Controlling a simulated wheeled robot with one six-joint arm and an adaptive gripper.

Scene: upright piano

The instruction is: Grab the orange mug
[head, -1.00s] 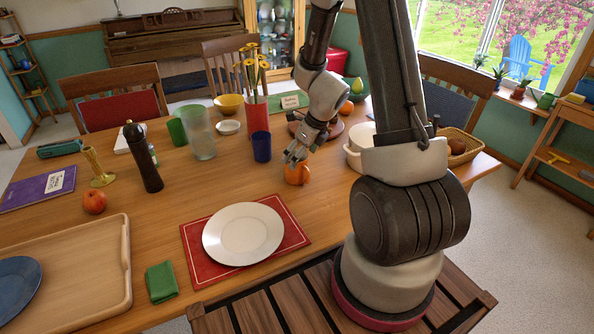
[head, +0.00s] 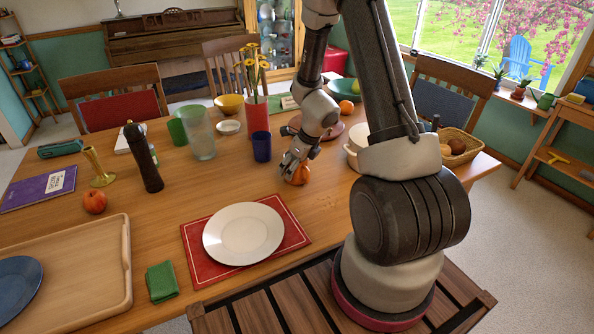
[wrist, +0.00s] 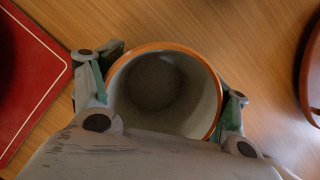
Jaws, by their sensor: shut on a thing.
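The orange mug (head: 302,175) stands upright on the wooden table, behind and to the right of the white plate. In the wrist view the mug (wrist: 165,90) shows from above, with an orange rim and a pale, empty inside. My gripper (head: 290,172) is down at the mug. In the wrist view its two fingers (wrist: 165,98) lie on opposite sides of the mug, shut on its outer wall. My gripper hides much of the mug in the head view, and its handle is not clear.
A blue cup (head: 262,146) stands just behind and left of my gripper. A red placemat (head: 195,245) with a white plate (head: 243,233) lies in front. A white pot (head: 354,155) and a wicker basket (head: 470,150) are to the right.

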